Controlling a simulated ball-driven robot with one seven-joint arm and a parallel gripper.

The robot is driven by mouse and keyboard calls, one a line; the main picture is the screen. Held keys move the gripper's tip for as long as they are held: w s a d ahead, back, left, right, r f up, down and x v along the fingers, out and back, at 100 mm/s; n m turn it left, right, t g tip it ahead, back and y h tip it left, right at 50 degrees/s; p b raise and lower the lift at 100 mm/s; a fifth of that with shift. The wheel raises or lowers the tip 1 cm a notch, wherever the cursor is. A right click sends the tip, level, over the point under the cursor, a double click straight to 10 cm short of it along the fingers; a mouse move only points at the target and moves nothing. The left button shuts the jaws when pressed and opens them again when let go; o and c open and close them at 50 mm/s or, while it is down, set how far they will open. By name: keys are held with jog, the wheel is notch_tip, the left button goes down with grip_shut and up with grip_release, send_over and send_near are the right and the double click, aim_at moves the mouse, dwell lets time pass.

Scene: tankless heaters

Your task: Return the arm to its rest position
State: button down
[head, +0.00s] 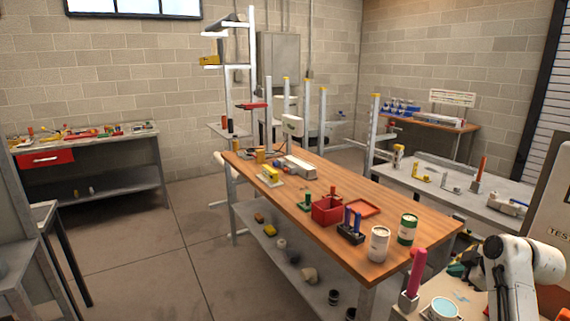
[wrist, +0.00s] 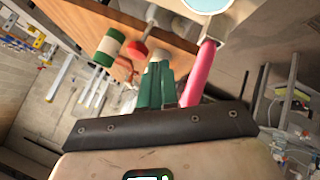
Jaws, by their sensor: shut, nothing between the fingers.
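My gripper (wrist: 157,70) shows in the wrist view as two green fingers lying side by side, shut and empty. In the head view my white arm (head: 520,272) is bent at the lower right, close to the near bench. A small dark green part beside the arm may be the gripper, but I cannot tell clearly. A pink cylinder (head: 416,271) stands upright in a light holder to the left of the arm. It also shows in the wrist view (wrist: 200,75), just beside the fingers; I cannot tell whether they touch.
A light-blue-topped cup (head: 444,308) stands near the pink cylinder. The wooden workbench (head: 285,205) beyond holds a white can (head: 378,244), a green-and-white can (head: 407,229) and a red box (head: 326,210). Open floor (head: 120,250) lies to the left.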

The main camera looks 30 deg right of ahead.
jog(key=s+a+f+m+g+y, duration=0.1)
jog(key=a+f, duration=0.4)
jog(key=a, duration=0.3)
jog(key=s+a+f+m+g+y, duration=0.15)
jog(key=a+f, duration=0.25)
jog(key=a, duration=0.4)
jog(key=s+a+f+g, duration=0.1)
jog(key=s+a+f, duration=0.1)
jog(key=a+f, duration=0.4)
jog(key=s+a+f+m+g, duration=0.2)
jog(key=s+a+m+g, duration=0.2)
jog(key=s+a, duration=1.2)
jog(key=s, duration=0.3)
jog(key=shift+s+f+h, duration=0.2)
jog(key=shift+s+h, duration=0.15)
jog(key=shift+s, duration=0.05)
